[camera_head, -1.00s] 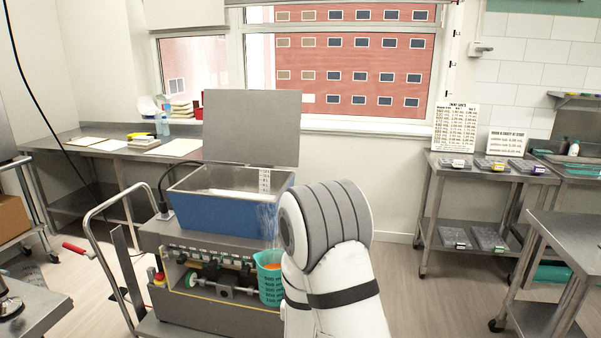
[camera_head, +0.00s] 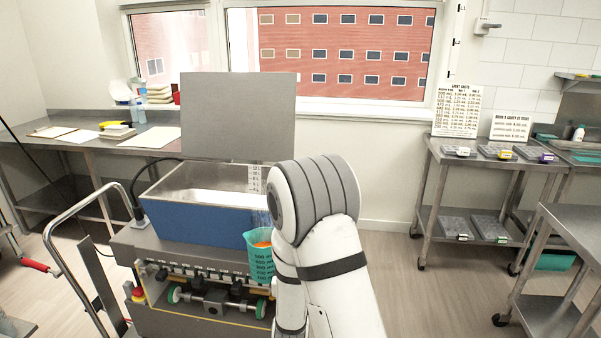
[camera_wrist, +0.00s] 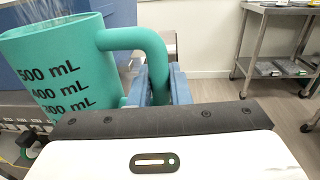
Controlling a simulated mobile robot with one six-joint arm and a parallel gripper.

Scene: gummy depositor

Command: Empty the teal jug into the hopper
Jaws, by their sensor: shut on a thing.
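The teal jug (camera_head: 260,262) is upright, with orange contents showing at its rim and pale wisps above it. It is at the front right corner of the blue hopper (camera_head: 195,224), its rim below the hopper's rim. The hopper is open at the top, with a grey lid (camera_head: 238,117) raised behind it and something pale inside. In the wrist view the jug (camera_wrist: 50,72) shows dark volume marks, and my gripper (camera_wrist: 160,84) is shut on its handle. In the head view my arm hides the gripper.
The hopper sits on a grey machine (camera_head: 150,245) with exposed rollers in front. A cart handle (camera_head: 75,225) stands at left. A steel table (camera_head: 575,235) and a shelf table (camera_head: 485,155) stand at right. Floor between is clear.

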